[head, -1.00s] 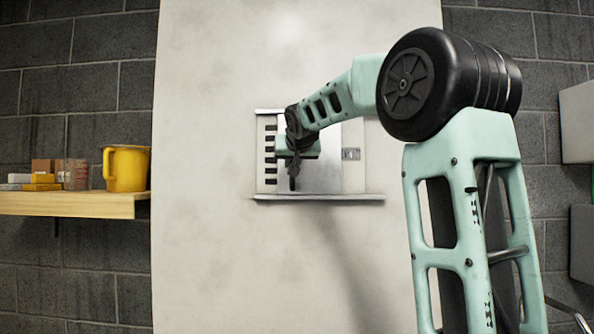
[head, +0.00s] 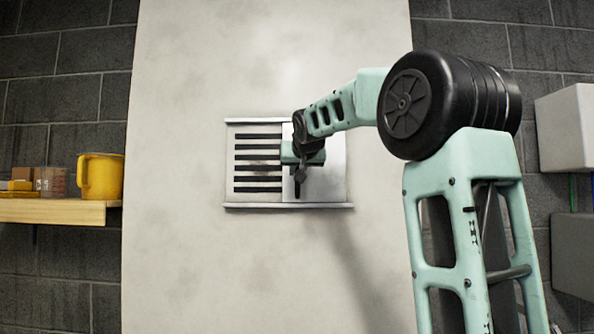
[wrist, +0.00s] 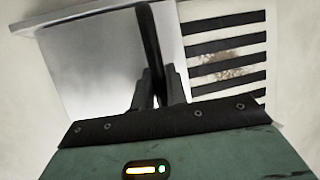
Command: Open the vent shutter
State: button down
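The vent (head: 257,133) is set in the pale wall panel, with its dark slots showing on the left. The metal shutter plate (head: 330,182) stands over the right part of the vent, and the slots also show beside it in the wrist view (wrist: 225,45). My gripper (head: 299,172) is at the left edge of the plate, at its dark upright handle (head: 297,190). In the wrist view my gripper (wrist: 158,90) has its fingers on both sides of the handle (wrist: 149,40), closed on it. The finger contact is partly hidden in the head view.
A wooden shelf (head: 55,211) at the left bears a yellow mug (head: 100,177) and small boxes. Grey boxes (head: 567,128) hang on the wall at the right. The panel around the vent is bare.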

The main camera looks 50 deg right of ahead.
jog(key=c, duration=1.4)
grip_release()
jog(key=shift+s, duration=0.1)
jog(key=shift+s+a+r+b, duration=0.15)
jog(key=shift+s+a+b, duration=0.05)
jog(key=shift+a+b, duration=0.1)
jog(key=b+v, duration=0.5)
jog(key=v, duration=1.1)
jog(key=shift+s+b, duration=0.25)
jog(key=shift+b, duration=0.05)
jog(key=shift+a, duration=0.2)
